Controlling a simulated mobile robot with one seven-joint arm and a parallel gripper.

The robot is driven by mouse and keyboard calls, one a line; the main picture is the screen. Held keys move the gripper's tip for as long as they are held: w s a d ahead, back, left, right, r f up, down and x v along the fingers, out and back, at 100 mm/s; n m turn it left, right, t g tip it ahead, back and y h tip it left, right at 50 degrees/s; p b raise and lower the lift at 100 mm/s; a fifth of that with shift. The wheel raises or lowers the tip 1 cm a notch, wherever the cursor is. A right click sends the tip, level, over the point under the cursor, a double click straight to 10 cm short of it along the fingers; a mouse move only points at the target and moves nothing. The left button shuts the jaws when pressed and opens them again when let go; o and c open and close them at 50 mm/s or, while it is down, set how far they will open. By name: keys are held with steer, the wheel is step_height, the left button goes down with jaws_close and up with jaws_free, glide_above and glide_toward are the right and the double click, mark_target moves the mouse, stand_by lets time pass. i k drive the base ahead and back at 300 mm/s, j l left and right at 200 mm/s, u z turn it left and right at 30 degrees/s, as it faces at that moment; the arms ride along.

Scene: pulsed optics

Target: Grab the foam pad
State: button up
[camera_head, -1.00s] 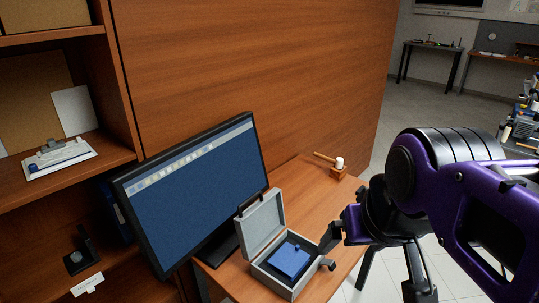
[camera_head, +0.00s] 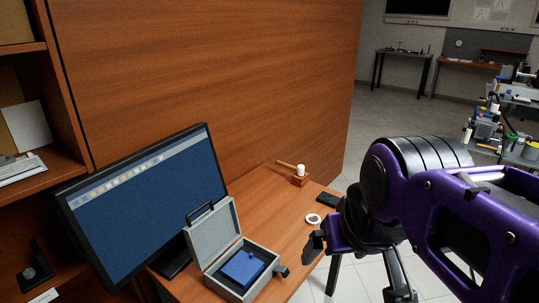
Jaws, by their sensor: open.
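A blue foam pad (camera_head: 243,268) lies inside an open grey case (camera_head: 217,278) on the wooden desk, in the lower middle of the head view. The case lid (camera_head: 213,236) stands up behind the pad, with a dark handle on top. My gripper (camera_head: 316,243) is to the right of the case, apart from the pad. It is open, and nothing shows between its jaws. Only dark finger parts show; the rest is hidden by my purple arm.
A large monitor (camera_head: 145,205) stands left of the case, close to the lid. On the desk (camera_head: 268,210) behind the case are a wooden block with a white-headed tool (camera_head: 299,176), a white ring (camera_head: 313,219) and a dark flat item (camera_head: 327,199). Shelves (camera_head: 45,170) stand at left.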

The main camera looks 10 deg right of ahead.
mark_target(335, 200)
steer(key=k+l, duration=0.1)
steer(key=l, duration=0.55)
steer(key=k+l, duration=0.1)
steer(key=l, duration=0.55)
steer(key=i+l+z, duration=0.15)
steer(key=i, duration=1.05)
